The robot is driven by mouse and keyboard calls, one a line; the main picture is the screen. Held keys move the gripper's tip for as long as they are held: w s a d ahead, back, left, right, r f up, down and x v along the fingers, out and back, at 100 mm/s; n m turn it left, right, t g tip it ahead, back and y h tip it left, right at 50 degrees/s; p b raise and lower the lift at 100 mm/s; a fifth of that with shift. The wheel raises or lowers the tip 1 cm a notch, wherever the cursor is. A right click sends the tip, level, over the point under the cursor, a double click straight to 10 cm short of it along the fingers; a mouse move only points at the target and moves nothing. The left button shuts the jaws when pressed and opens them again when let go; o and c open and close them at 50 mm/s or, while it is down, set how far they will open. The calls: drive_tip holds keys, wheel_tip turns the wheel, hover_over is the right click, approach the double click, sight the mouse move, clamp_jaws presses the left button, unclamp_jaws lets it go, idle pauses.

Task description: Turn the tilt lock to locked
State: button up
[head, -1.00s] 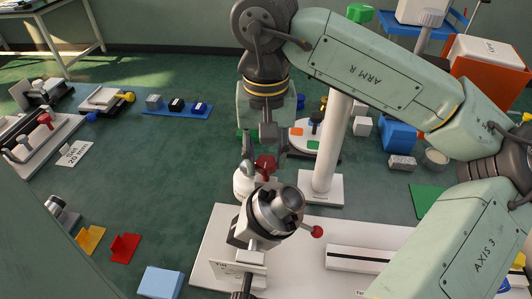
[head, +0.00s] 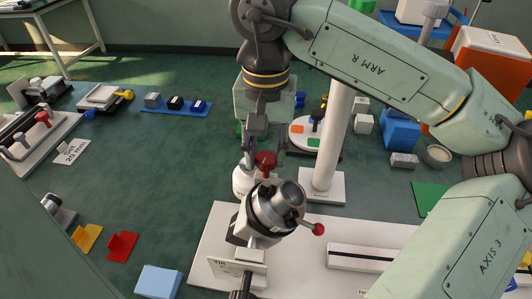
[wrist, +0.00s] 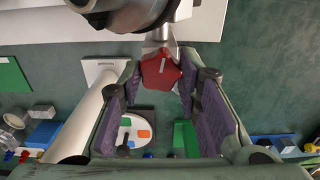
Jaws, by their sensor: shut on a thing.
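The tilt lock appears to be the red lobed knob (head: 265,160) on the far side of the grey-and-black tilting head (head: 276,208). The knob also shows in the wrist view (wrist: 160,80), with a short pale mark on its face. My gripper (head: 265,150) reaches down from above with a finger on each side of the knob. In the wrist view my gripper (wrist: 163,88) is shut on the knob, which sits between the finger pads. A white label (head: 237,270) stands in front of the head; its text is too small to read surely.
The head stands on a white base plate (head: 305,262) with a red-ball lever (head: 318,229) on its right. A white post (head: 328,140) rises close to the right of my gripper. A blue block (head: 159,281) lies at the front left. The green floor at left centre is clear.

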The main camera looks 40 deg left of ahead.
drive_tip(key=m+b, duration=0.2)
drive_tip(key=m, duration=0.3)
drive_tip(key=shift+f+m, duration=0.1)
drive_tip(key=shift+m, duration=0.2)
drive_tip(key=m+b, duration=0.2)
drive_tip(key=m, duration=0.3)
drive_tip(key=m+b, duration=0.1)
drive_tip(key=m, duration=0.4)
drive_tip(key=shift+m, duration=0.4)
drive_tip(key=m, duration=0.5)
drive_tip(key=shift+m+b, duration=0.3)
drive_tip(key=o, duration=1.1)
drive_tip(key=shift+o, duration=0.2)
